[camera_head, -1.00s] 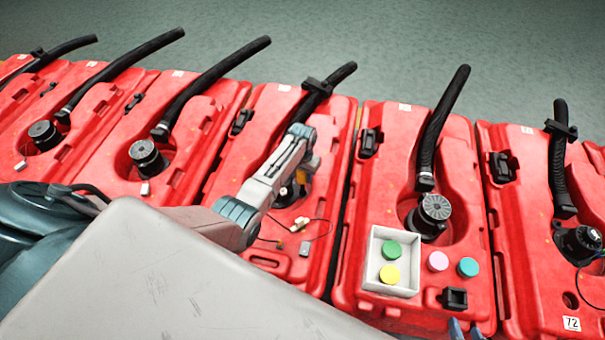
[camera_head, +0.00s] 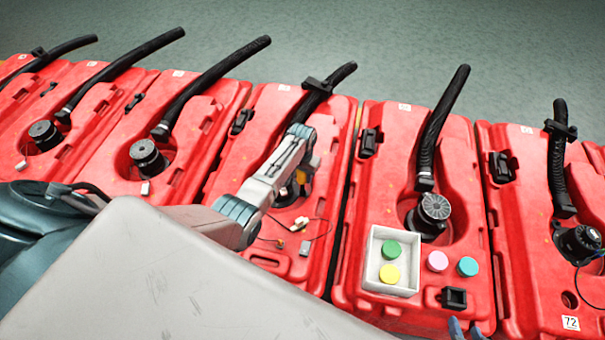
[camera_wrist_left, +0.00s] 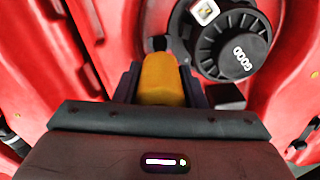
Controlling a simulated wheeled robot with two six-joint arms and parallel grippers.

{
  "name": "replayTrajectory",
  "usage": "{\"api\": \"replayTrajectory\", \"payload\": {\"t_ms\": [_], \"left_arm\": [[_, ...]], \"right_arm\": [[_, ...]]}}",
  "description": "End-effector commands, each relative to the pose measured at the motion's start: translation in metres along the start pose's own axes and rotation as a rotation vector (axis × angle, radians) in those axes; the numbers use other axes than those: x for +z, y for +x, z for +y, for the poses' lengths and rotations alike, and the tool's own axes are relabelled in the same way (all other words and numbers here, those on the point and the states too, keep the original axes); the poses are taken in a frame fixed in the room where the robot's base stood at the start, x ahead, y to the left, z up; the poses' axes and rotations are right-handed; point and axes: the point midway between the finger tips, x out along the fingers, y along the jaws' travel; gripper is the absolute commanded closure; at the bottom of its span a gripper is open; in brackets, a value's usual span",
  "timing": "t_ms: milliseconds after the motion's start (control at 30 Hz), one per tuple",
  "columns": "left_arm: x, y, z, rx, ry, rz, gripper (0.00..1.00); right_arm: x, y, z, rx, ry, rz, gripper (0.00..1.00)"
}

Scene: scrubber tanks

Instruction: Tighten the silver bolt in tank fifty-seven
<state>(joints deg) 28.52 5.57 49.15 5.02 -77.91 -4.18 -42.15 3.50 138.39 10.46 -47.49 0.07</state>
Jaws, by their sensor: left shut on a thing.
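My left gripper (camera_head: 300,181) reaches down over the middle red tank (camera_head: 262,118) in the head view. In the left wrist view, the left gripper (camera_wrist_left: 160,82) is shut on a yellow-orange tool (camera_wrist_left: 161,77) with a dark tip. The tip points into the tank, beside a black round cap marked GOOD (camera_wrist_left: 232,43). I cannot make out a silver bolt; the tool and gripper cover the spot ahead of the tip. No number fifty-seven is readable. Grey-blue tips at the bottom edge look like my right gripper (camera_head: 465,328), mostly out of frame.
A white tray (camera_head: 375,248) with a green and a yellow disc lies on the tank to the right. A pink disc (camera_head: 437,261) and a teal disc (camera_head: 467,266) lie beside it. Black hoses (camera_head: 440,120) rise from the tanks. Small connectors (camera_head: 301,222) with thin wire lie near my gripper.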

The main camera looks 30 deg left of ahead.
Motion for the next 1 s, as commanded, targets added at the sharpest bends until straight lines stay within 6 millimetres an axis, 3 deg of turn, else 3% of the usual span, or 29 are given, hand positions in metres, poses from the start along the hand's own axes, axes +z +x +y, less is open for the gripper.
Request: {"api": "replayTrajectory", "payload": {"t_ms": [600,1000], "left_arm": [[-0.001,-0.048,0.000,0.000,0.000,0.002,0.99],[-0.001,-0.050,0.000,-0.001,0.000,0.002,0.99]], "right_arm": [[-0.038,-0.033,-0.007,0.000,0.000,0.000,0.64],[-0.039,-0.035,-0.007,0.000,0.000,0.000,0.64]]}}
